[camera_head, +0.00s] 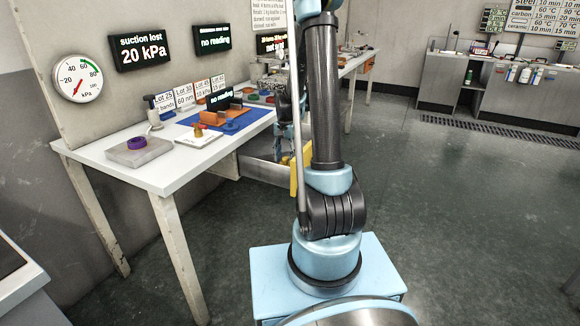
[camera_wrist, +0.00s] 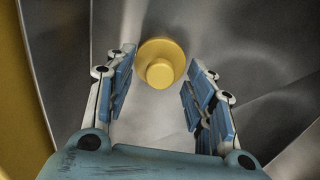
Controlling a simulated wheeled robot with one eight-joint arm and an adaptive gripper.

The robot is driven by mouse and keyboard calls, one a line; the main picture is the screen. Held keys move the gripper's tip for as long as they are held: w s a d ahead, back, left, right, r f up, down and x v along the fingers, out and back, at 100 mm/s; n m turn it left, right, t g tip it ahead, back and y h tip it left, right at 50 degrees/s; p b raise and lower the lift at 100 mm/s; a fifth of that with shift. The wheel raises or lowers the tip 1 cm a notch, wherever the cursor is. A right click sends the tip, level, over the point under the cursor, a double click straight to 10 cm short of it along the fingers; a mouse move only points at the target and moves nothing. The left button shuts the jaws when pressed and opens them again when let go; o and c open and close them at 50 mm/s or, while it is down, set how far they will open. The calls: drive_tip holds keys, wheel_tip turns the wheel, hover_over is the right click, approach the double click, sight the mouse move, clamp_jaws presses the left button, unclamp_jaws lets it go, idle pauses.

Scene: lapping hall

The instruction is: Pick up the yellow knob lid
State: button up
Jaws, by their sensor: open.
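In the wrist view, the yellow knob lid (camera_wrist: 160,64) is a round yellow disc with a smaller raised knob in its middle. It lies on or against a grey metal surface (camera_wrist: 200,30). My gripper (camera_wrist: 157,88) is open, with one blue-padded finger on each side and the lid seen beyond and between the fingertips. The fingers look apart from the lid; the exact distance cannot be told.
A yellow surface (camera_wrist: 25,100) borders the left of the wrist view. In the head view, a white table (camera_head: 120,164) holds a purple ring (camera_head: 137,143) on a grey block, a blue mat (camera_head: 240,122) and several small parts. The floor at right (camera_head: 460,200) is clear.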

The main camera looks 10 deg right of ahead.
drive_tip(key=shift+f, duration=0.9)
drive_tip(key=shift+s, duration=0.1)
clamp_jaws()
drive_tip(key=shift+r, duration=0.15)
